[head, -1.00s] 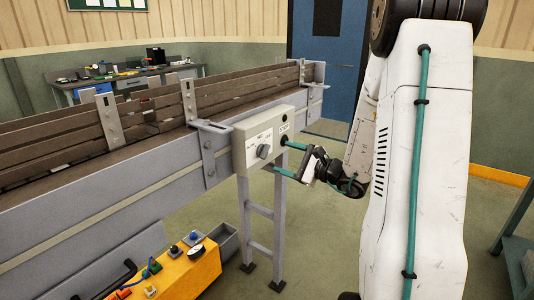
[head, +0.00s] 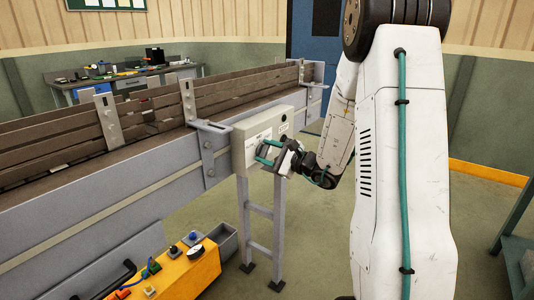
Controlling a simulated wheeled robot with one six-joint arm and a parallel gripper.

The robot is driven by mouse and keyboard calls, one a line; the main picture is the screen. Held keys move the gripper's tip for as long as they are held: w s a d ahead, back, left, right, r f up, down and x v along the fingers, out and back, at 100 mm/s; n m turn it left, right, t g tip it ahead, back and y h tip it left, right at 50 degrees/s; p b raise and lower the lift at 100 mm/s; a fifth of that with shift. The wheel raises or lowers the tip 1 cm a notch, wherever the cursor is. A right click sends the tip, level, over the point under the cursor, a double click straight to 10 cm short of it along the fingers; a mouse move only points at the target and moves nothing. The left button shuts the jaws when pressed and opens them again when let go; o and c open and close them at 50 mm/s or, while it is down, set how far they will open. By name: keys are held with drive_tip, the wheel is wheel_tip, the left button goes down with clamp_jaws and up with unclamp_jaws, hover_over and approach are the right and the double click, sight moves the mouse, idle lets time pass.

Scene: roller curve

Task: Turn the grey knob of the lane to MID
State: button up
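The grey knob (head: 263,151) sits on the front of a pale control box (head: 241,150) fixed to the side of the lane. It is partly hidden now, and its pointer direction cannot be read. My gripper (head: 266,151) is at the front of the box, with its teal fingers apart, one above and one below the knob in the picture. I cannot tell whether the fingers touch the knob. The labels on the box are too small to read, and the gripper covers part of the panel.
The grey lane (head: 130,190) with brown side boards runs along the left. A metal stand (head: 245,225) is under the box. A yellow case (head: 180,275) with small knobs and a gauge is at the bottom left. Floor right of the stand is clear.

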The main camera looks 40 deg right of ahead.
drive_tip(key=shift+n, duration=0.4)
drive_tip(key=n, duration=0.3)
drive_tip(key=shift+f+n, duration=0.15)
drive_tip(key=shift+n, duration=0.25)
drive_tip(key=shift+a+f+n, duration=0.1)
drive_tip(key=shift+f+n, duration=0.05)
drive_tip(key=shift+n, duration=1.85)
drive_tip(key=shift+o, duration=0.2)
drive_tip(key=shift+s, duration=0.1)
drive_tip(key=o, duration=1)
drive_tip(key=shift+c, duration=0.2)
